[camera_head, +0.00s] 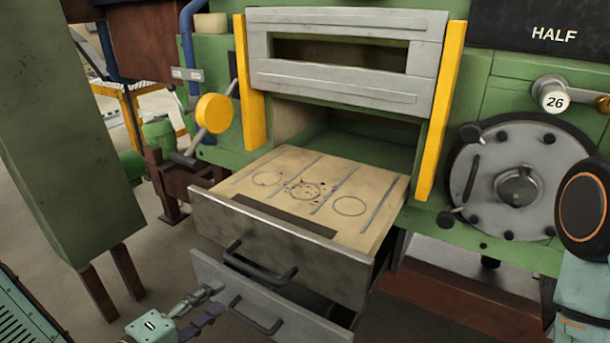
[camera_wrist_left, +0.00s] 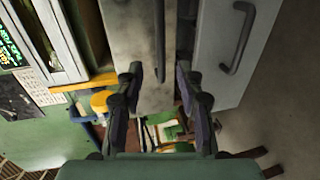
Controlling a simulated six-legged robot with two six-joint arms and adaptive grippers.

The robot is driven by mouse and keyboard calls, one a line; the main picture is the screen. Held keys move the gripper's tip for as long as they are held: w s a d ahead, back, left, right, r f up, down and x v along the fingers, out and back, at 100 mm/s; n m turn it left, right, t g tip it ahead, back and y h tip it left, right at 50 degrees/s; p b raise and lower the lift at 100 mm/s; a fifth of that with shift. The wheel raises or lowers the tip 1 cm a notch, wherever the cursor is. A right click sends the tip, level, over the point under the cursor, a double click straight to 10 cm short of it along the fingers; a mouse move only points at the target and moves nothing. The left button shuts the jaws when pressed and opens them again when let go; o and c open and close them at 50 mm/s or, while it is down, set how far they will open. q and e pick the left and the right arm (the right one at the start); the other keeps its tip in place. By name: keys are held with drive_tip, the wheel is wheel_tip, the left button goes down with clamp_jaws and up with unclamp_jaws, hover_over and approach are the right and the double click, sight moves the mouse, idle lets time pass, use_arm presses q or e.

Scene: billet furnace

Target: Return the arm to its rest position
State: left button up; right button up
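My left gripper (camera_head: 212,300) is at the bottom of the head view, in front of the lower grey drawer and left of its dark handle (camera_head: 256,316). In the left wrist view my left gripper (camera_wrist_left: 160,78) has its two dark fingers apart, with nothing between them. Grey drawer fronts and a handle (camera_wrist_left: 238,38) lie beyond the fingertips. I cannot tell whether a finger touches a drawer front. Part of my right arm (camera_head: 583,290) shows at the right edge of the head view; its gripper is out of view.
The green furnace has a raised grey door (camera_head: 345,88) between yellow guides. A pale hearth slab (camera_head: 308,190) with drawn circles extends out above the upper drawer (camera_head: 277,250), which has its own handle. A green post (camera_head: 62,150) stands left. A round grey hatch (camera_head: 518,185) is right.

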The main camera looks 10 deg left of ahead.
use_arm(q)
drive_tip(key=s+f+m+g+y, duration=0.2)
drive_tip(key=s+f+m+g, duration=0.55)
drive_tip(key=f, duration=0.45)
drive_tip(key=s+f+m+g+y, duration=0.1)
drive_tip(key=s+f+m+g, duration=0.2)
drive_tip(key=s, duration=0.4)
drive_tip(key=s+d+f+m+g+y, duration=0.1)
drive_tip(key=s+f+m+g+y, duration=0.1)
drive_tip(key=s, duration=0.5)
wheel_tip(320, 180, down, 2)
drive_tip(key=shift+d+m+g, duration=0.2)
drive_tip(key=shift+m+g, duration=0.35)
drive_tip(key=shift+g, duration=0.5)
